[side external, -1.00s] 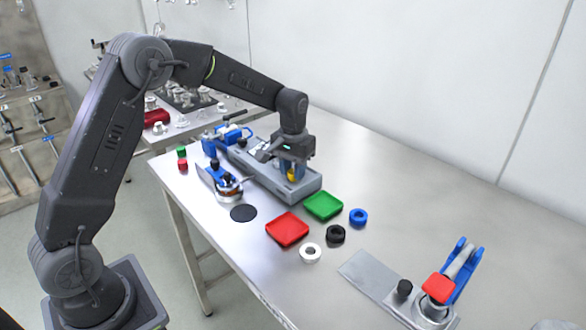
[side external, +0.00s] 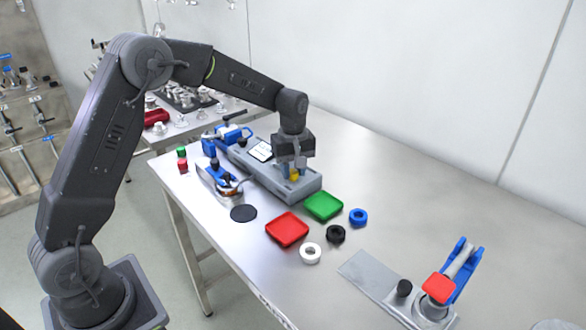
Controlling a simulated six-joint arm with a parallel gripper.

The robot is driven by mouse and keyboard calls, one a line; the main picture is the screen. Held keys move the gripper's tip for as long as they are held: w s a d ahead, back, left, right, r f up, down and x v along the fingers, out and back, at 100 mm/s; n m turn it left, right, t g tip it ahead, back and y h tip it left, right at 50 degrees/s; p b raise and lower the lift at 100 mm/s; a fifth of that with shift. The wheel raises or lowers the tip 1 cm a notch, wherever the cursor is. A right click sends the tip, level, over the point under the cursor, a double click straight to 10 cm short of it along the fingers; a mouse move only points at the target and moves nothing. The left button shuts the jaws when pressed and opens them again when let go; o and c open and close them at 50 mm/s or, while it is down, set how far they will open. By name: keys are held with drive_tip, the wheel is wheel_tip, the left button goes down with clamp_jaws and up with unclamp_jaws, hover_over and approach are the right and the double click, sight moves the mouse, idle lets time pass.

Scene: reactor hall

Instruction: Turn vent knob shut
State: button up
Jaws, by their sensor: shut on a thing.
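My gripper (side external: 298,172) points down over the right end of a grey panel box (side external: 266,176). It is shut on a small knob on top of the box, and the fingers hide most of the knob. A yellow part (side external: 293,176) shows beside the fingers; I cannot tell whether it belongs to the knob. A white display plate (side external: 261,150) on the box is in plain view left of the gripper.
Blue clamp parts (side external: 228,135) stand at the box's left end. In front are a round pot (side external: 229,187), a black disc (side external: 243,213), a red tray (side external: 287,230) and a green tray (side external: 324,206). Several rings (side external: 335,234) and a lever fixture (side external: 428,303) lie to the right.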

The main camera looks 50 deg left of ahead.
sight(293, 171)
drive_tip(key=shift+n, duration=0.7)
drive_tip(key=o, duration=0.9)
drive_tip(key=shift+r, duration=0.1)
wheel_tip(293, 171, up, 14)
drive_tip(key=shift+f, duration=0.2)
